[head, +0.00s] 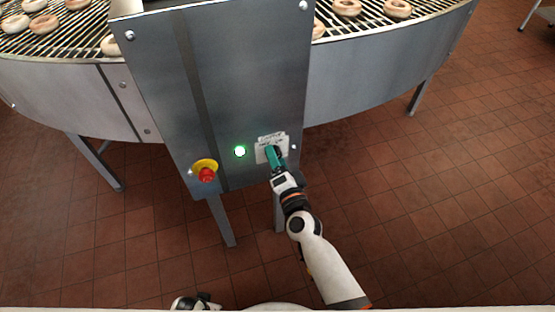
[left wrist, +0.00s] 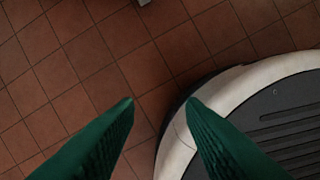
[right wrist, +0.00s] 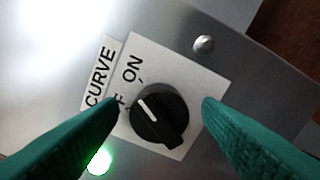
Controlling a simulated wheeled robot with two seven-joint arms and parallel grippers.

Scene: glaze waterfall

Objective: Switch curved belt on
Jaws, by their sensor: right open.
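The curve switch is a black rotary knob (right wrist: 160,115) with a white mark, on a white plate (right wrist: 205,80) labelled CURVE and ON; the OFF label is partly hidden by a finger. The mark points up-left, seemingly toward the ON side. My right gripper (right wrist: 160,102) is open, a fingertip on either side of the knob with small gaps showing. In the head view it (head: 270,150) is at the plate on the steel cabinet (head: 225,90). My left gripper (left wrist: 160,100) is open and empty above the floor.
A lit green lamp (head: 240,151) and a red emergency button on a yellow base (head: 206,172) sit left of the switch. The curved conveyor (head: 385,75) carries several doughnuts behind the cabinet.

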